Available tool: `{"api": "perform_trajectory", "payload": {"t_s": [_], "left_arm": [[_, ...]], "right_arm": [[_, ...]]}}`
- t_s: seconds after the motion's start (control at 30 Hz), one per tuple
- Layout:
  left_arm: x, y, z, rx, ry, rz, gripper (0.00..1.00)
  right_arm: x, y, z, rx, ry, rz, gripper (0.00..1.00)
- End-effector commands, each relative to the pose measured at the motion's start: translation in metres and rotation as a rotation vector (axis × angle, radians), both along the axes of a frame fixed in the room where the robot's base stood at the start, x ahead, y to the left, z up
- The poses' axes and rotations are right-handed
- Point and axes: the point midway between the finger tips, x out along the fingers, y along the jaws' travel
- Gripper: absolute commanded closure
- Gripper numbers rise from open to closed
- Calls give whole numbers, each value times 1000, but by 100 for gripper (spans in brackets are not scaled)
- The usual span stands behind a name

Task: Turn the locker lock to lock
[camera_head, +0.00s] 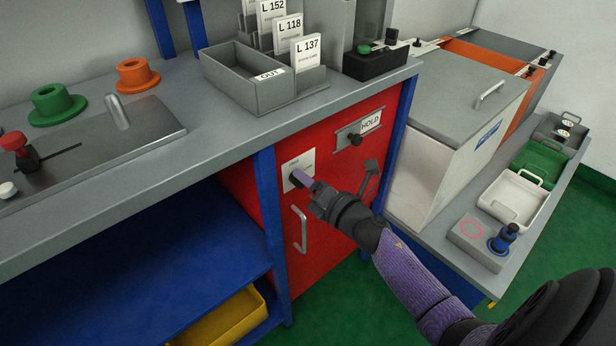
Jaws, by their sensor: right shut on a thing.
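The red locker door (341,211) is under the grey bench, with a vertical metal handle (298,229). The locker lock sits on a pale plate (291,166) at the door's upper left. My right gripper (303,182) reaches in from the lower right and is shut at the lock. Its fingers hide most of what they hold, and the lock's turn position cannot be seen. My left gripper is not in view.
A slider with a HOLD card (370,123) and black knob is right of the lock. The grey bench (205,146) overhangs the locker. A white bin (450,140) and a side shelf with trays and a blue knob (504,238) stand to the right.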

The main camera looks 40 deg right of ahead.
Motion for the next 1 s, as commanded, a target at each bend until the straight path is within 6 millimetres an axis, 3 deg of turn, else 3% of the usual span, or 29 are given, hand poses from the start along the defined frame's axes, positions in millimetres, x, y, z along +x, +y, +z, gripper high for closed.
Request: {"api": "perform_trajectory", "payload": {"t_s": [0.5, 1.0], "left_arm": [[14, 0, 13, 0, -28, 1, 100], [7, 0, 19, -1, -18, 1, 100]], "right_arm": [[0, -1, -3, 433, 35, 0, 100], [0, -1, -5, 614, 50, -1, 100]]}}
